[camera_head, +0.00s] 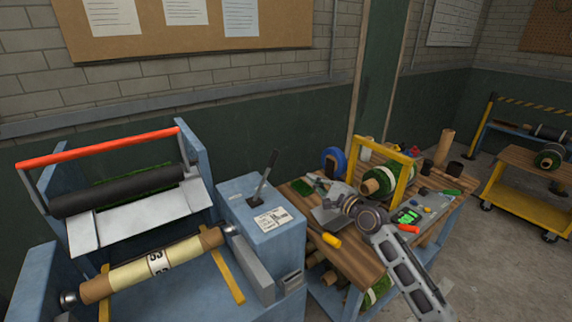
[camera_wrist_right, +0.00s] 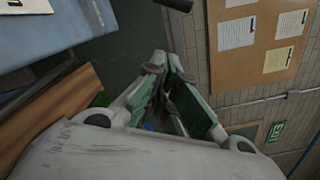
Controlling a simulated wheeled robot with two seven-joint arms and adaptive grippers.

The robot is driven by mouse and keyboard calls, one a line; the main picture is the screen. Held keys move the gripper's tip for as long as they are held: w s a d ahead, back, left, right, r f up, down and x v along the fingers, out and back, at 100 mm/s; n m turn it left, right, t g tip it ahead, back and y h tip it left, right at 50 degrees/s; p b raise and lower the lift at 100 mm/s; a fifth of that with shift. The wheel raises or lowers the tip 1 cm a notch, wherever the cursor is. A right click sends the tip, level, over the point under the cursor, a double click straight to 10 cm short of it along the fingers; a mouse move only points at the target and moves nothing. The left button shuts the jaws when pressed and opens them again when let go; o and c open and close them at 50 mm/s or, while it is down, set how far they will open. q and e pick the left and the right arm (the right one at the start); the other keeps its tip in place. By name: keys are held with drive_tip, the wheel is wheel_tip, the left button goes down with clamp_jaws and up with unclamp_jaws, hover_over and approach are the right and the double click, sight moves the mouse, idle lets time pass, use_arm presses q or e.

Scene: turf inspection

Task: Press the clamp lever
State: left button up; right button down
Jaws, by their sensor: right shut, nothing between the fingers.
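The clamp lever (camera_head: 265,172) is a thin grey lever with a dark grip. It stands up, tilted to the right, from the top of a blue machine box (camera_head: 262,230) beside a white label. My right gripper (camera_head: 319,186) is to the right of the lever, over the near-left part of the wooden bench, and apart from the lever. In the wrist view its fingers (camera_wrist_right: 160,68) meet at the tips with nothing between them. A corner of the blue box (camera_wrist_right: 70,35) shows there at upper left. My left gripper is not in view.
The blue machine holds a paper-wrapped roll (camera_head: 150,264), a dark roller (camera_head: 120,190) and a red bar (camera_head: 98,148). The wooden bench (camera_head: 350,262) carries a yellow frame (camera_head: 404,178), a turf roll and small tools. A yellow cart (camera_head: 525,203) stands at far right.

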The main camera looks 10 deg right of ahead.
drive_tip(key=shift+w+a, duration=0.1)
drive_tip(key=shift+w, duration=0.1)
drive_tip(key=w+a+r+p, duration=0.2)
drive_tip(key=w+a+p, duration=0.2)
drive_tip(key=w+a, duration=0.3)
drive_tip(key=shift+w+a, duration=0.2)
drive_tip(key=shift+w, duration=0.35)
idle(0.9)
drive_tip(key=shift+r, duration=0.1)
idle(0.4)
